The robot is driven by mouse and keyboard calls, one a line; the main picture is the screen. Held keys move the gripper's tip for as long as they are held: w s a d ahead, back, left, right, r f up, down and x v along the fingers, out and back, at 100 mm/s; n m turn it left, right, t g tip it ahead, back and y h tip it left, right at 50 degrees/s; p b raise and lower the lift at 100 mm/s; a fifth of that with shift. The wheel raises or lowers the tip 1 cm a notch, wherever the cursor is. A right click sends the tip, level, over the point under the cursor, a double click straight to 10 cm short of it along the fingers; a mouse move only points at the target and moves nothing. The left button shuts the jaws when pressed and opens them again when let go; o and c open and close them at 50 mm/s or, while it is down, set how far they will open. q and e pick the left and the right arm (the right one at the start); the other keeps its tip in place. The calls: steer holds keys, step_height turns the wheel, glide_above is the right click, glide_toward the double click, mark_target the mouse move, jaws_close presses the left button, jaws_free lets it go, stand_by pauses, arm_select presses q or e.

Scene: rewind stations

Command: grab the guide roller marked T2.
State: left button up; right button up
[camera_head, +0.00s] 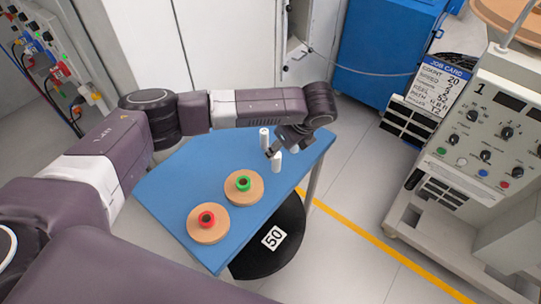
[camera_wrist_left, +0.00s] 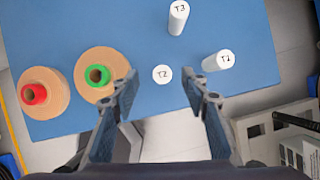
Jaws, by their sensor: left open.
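The guide roller marked T2 (camera_wrist_left: 162,74) is a white cylinder seen nearly end-on in the left wrist view. It stands upright on the blue table, and in the head view it is the nearest white roller (camera_head: 276,162). My left gripper (camera_wrist_left: 160,88) is open, its fingertips on either side of T2 in that view with nothing held. In the head view the left gripper (camera_head: 284,144) is over the rollers, partly hiding them. I cannot tell its height above T2. My right gripper is not in view.
Roller T3 (camera_wrist_left: 178,18) and another roller (camera_wrist_left: 218,61), its mark hard to read, stand close by. Spools with red (camera_head: 207,220) and green (camera_head: 243,184) cores lie on the blue table (camera_head: 180,185). A control console (camera_head: 490,140) stands right, beyond open floor.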

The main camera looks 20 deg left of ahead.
mark_target(278, 155)
arm_select(q)
step_height(278, 155, down, 2)
steer(key=shift+w+f+p, duration=0.1)
steer(key=shift+f+p, duration=0.15)
steer(key=shift+p, duration=0.35)
steer(key=x, duration=0.3)
steer(key=shift+w+f+p, duration=0.15)
steer(key=shift+f+p, duration=0.05)
steer(key=shift+p, duration=0.1)
steer(key=shift+f, duration=0.15)
steer(key=c, duration=1)
jaws_close()
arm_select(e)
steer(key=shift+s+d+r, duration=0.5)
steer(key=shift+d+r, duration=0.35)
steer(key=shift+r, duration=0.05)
